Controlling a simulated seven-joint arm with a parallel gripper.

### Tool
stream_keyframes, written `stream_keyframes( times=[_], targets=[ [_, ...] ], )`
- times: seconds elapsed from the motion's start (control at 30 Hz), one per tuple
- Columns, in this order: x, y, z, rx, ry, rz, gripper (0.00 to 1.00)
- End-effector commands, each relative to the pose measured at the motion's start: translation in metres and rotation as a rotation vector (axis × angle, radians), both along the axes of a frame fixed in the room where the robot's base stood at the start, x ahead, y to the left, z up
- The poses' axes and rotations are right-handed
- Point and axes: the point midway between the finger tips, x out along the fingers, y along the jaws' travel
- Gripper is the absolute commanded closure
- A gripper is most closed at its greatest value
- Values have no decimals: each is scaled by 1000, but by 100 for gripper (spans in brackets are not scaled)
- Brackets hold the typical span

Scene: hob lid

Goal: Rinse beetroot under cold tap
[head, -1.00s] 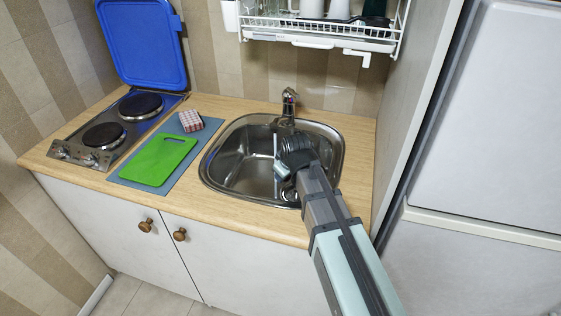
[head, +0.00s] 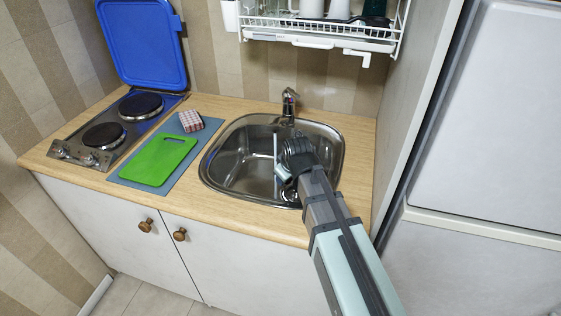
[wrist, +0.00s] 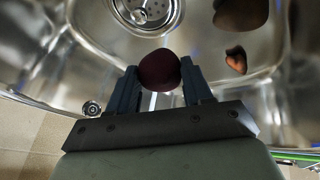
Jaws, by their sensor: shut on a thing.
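My gripper (wrist: 158,88) is shut on a dark red, round beetroot (wrist: 160,68), held between its two fingers in the wrist view. In the head view my gripper (head: 284,172) is inside the steel sink (head: 222,165), in front of the chrome tap (head: 289,103), and the beetroot is hidden. A thin pale upright streak (head: 276,147) shows just left of the gripper; it looks like water, but I cannot be sure. The round drain (wrist: 148,12) lies beyond the beetroot in the wrist view.
A green cutting board (head: 158,161) and a small checked item (head: 191,121) lie on a blue-grey mat (head: 207,128) left of the sink. The hob (head: 118,125) has its blue lid (head: 143,42) raised. A dish rack (head: 320,38) hangs above the tap. A fridge (head: 490,120) stands right.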

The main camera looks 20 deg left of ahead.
Motion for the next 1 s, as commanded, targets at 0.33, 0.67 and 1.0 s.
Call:
stream_keyframes(
  times=[0.33,0.67,1.0],
  targets=[
    [0,0,0,0,0,0,82],
    [-5,-3,5,0,-1,0,82],
    [-24,-14,21,0,-1,0,82]
  ],
)
